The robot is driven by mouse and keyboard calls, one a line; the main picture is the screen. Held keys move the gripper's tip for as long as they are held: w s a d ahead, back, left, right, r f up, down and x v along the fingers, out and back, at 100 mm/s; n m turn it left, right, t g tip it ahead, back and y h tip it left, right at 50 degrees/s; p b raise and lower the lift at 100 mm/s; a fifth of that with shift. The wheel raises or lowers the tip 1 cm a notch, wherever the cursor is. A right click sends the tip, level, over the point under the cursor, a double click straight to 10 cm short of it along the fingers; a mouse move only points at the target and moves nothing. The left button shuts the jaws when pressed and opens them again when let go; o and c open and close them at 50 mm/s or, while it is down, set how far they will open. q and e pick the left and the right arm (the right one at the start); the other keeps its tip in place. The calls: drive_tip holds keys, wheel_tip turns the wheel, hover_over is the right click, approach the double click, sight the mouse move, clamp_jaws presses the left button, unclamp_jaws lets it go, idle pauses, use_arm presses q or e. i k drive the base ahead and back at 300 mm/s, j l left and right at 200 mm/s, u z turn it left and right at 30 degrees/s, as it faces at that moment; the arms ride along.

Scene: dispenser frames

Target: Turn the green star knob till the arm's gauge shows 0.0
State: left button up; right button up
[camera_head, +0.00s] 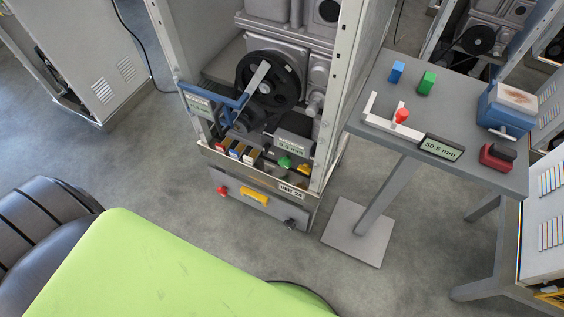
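The green star knob (284,162) sits low at the front of the open dispenser frame, just below a small grey display (290,146). That display seems to read a few mm, but its digits are too small to be sure. A blue arm (222,101) reaches across the frame's left side in front of a black wheel. A pale display (199,106) is at its left end, and its reading is not legible. Neither of my grippers is in view, and nothing of mine touches the knob.
A grey table (372,82) at right holds a blue block (397,72), a green block (427,83), a caliper-like gauge reading 50.5 mm (441,148), a blue box (506,108) and a red-black item (497,157). Its pedestal stands right of the frame.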

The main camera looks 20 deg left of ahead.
sight(284, 162)
drive_tip(key=k+j+u, duration=0.25)
drive_tip(key=u, duration=0.2)
drive_tip(key=k+j+u, duration=0.2)
drive_tip(key=j+u, duration=0.3)
